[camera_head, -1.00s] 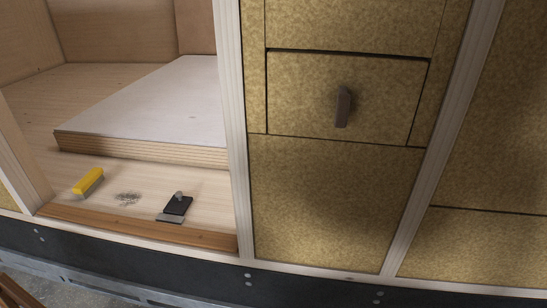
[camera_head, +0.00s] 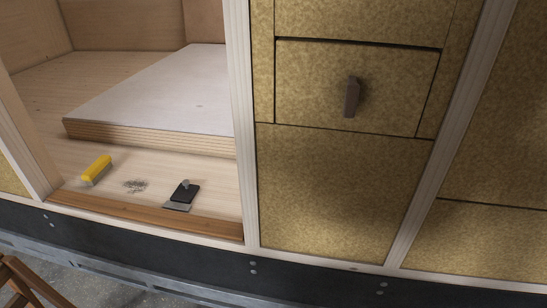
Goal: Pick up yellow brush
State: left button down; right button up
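The yellow brush (camera_head: 97,168) lies on the light wooden floor inside the open compartment at the left. Its bristle side looks pale and faces the front left. Neither of my grippers shows in the head view, so nothing is seen touching the brush.
A black dustpan-like tool (camera_head: 183,195) lies right of the debris. A raised white-topped board (camera_head: 160,95) stands behind. A wooden sill (camera_head: 145,215) and white posts (camera_head: 240,120) frame the opening. A drawer with a brown handle (camera_head: 352,97) is at right. A brown wooden object (camera_head: 30,282) stands lower left.

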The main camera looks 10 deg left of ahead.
aim_at(96, 172)
jog(key=u, duration=1.45)
